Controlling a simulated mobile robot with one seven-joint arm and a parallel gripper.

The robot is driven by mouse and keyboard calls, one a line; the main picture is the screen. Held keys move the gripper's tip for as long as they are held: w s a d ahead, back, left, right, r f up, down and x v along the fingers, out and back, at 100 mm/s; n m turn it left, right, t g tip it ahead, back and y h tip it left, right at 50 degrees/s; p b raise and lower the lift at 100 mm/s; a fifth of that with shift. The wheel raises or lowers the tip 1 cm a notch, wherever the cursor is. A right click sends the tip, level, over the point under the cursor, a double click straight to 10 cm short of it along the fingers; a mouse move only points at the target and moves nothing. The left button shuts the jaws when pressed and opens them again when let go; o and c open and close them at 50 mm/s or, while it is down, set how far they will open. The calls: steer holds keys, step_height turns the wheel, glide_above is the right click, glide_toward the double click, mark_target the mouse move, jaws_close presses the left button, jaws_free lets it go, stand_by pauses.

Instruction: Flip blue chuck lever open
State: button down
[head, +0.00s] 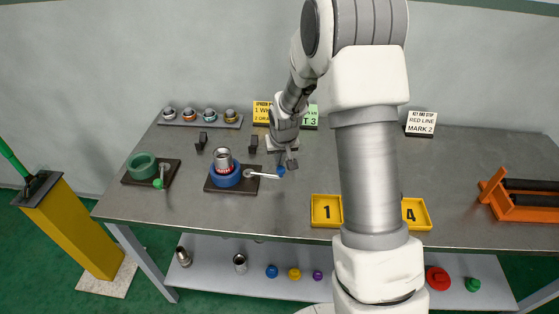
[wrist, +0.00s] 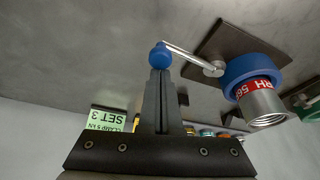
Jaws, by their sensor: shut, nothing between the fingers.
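The blue chuck (head: 226,178) sits on a dark square plate on the table, left of my gripper, with a silver pipe piece (head: 223,160) with a red band standing in it. Its lever (head: 262,174) is a silver rod reaching right to a blue ball knob (head: 281,171). In the wrist view the chuck (wrist: 252,72), lever rod (wrist: 190,55) and knob (wrist: 160,57) show upside down. My gripper (head: 292,164) is shut and empty. Its fingertips (wrist: 160,75) overlap the knob in the wrist view; I cannot tell whether they touch it.
A green chuck (head: 143,166) with a green-knobbed lever stands at left. Small black stands (head: 201,142) and a rack of ringed fittings (head: 200,118) lie behind. Yellow numbered trays (head: 327,211) stand at front right, and an orange rack (head: 520,198) stands far right.

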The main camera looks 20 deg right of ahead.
steer(key=s+m+b, duration=0.1)
steer(key=s+a+m+h+b, duration=0.1)
steer(key=shift+a+f+m, duration=0.1)
steer(key=shift+f+m, duration=0.05)
steer(key=shift+m, duration=0.15)
steer(key=s+a+m, duration=0.1)
steer(key=s+m+h, duration=0.1)
steer(key=m, duration=0.1)
steer(key=shift+a+r+g, duration=0.2)
steer(key=shift+a+g, duration=0.1)
steer(key=shift+a, duration=0.05)
steer(key=a+m, duration=0.1)
steer(key=s+m+p, duration=0.1)
steer(key=m, duration=0.1)
steer(key=shift+s+a+r+g+h, duration=0.1)
steer(key=shift+s+a+g+h, duration=0.1)
steer(key=shift+a+g+h, duration=0.15)
steer(key=a+m+p, duration=0.2)
steer(key=shift+s+m+g+h, duration=0.25)
steer(key=shift+s+m+g, duration=0.1)
steer(key=shift+s+m, duration=0.05)
steer(key=shift+s+a+p, duration=0.1)
steer(key=shift+a+p, duration=0.2)
steer(key=shift+a, duration=0.3)
steer(key=w+d, duration=0.2)
steer(key=d, duration=0.2)
steer(key=p+v, duration=0.1)
steer(key=v, duration=0.9)
steer(key=shift+a, duration=0.3)
